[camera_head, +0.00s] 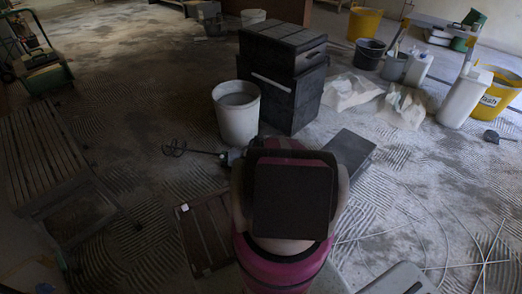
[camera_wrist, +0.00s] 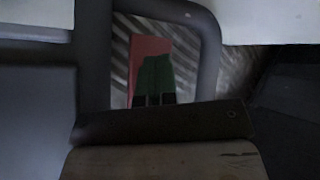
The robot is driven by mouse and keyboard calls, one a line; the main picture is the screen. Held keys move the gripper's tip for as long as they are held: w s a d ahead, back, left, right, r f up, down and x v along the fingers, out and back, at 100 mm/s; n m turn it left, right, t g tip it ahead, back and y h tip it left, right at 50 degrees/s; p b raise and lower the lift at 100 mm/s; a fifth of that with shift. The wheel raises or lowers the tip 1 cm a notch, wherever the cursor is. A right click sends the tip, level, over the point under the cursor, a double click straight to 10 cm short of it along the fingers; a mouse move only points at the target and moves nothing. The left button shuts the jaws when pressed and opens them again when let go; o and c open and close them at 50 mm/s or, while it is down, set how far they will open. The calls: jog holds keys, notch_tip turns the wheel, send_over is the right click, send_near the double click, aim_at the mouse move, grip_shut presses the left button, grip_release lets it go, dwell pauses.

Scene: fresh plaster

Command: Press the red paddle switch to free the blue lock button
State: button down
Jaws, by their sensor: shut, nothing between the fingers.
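In the wrist view a flat red piece (camera_wrist: 136,48), which looks like the red paddle switch, shows inside a dark rounded frame. My gripper (camera_wrist: 156,60) appears as two green fingers with black bases, shut together and empty. The fingers lie in front of the red piece and hide much of it. I cannot tell whether they touch it. No blue lock button can be made out. In the head view my own pink and dark arm fills the lower middle, and neither the switch nor my gripper's fingers can be made out there.
The dark frame (camera_wrist: 209,60) closes around the fingers in the wrist view. In the head view a white bucket (camera_head: 237,113) and black stacked cases (camera_head: 290,103) stand beyond my arm. A dark flat box (camera_head: 350,150) lies right of it. Ridged plaster floor is open farther right.

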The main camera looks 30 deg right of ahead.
jog(key=shift+s+a+f, duration=0.1)
jog(key=shift+f, duration=0.8)
jog(key=shift+r, duration=0.2)
jog(key=shift+a+r, duration=0.1)
jog(key=shift+r, duration=1.3)
jog(key=shift+r, duration=2.55)
